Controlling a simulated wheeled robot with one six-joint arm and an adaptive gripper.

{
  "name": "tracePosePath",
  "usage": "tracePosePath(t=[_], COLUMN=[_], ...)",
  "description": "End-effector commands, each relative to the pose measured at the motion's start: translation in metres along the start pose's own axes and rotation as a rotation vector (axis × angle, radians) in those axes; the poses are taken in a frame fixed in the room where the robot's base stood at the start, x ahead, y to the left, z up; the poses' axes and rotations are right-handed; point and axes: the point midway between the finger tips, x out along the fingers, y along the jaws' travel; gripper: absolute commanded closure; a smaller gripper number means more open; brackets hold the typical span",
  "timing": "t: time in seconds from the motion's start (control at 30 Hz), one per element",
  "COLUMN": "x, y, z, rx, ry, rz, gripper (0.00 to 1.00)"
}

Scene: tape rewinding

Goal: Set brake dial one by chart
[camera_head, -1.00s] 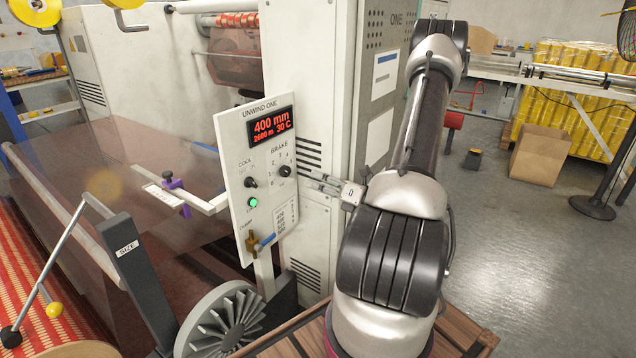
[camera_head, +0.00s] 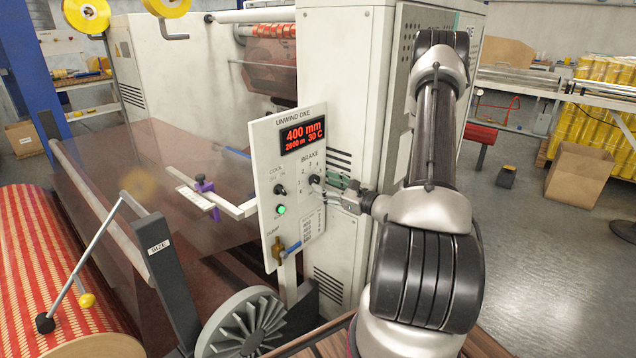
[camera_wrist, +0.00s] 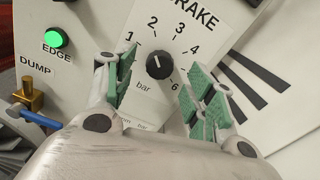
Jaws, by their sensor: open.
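The brake dial (camera_head: 314,180) is a black knob on the white UNWIND ONE panel (camera_head: 262,150). In the wrist view the dial (camera_wrist: 159,66) is ringed by numbers, and its white mark tilts up-left, roughly between 1 and 2. The red display (camera_head: 304,136) reads 400 mm, 2600 m, 30 C. The printed chart (camera_head: 313,227) is low on the panel, its rows too small to read. My gripper (camera_head: 331,187) is open in front of the dial. In the wrist view its green-padded fingers (camera_wrist: 165,82) stand either side of the dial, with visible gaps.
The COOL knob (camera_head: 280,190), lit green EDGE button (camera_head: 281,210) and brass DUMP valve (camera_head: 277,250) with a blue handle are left of and below the dial. A vented cabinet (camera_head: 345,60) stands close behind the panel. Open floor (camera_head: 545,260) lies to the right.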

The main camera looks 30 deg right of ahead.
Motion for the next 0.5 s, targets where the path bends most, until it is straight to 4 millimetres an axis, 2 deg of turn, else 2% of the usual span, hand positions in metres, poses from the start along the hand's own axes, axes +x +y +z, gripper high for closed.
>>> tracePosePath(t=[0.1,0.2,0.5], x=[0.019,0.031,0.038], y=[0.001,0.0,0.0], z=[0.001,0.0,0.0], rx=[0.0,0.0,0.003], ry=[-0.002,-0.002,0.0], rz=[0.003,0.002,-0.001], gripper=[0.45,0.45,0.45])
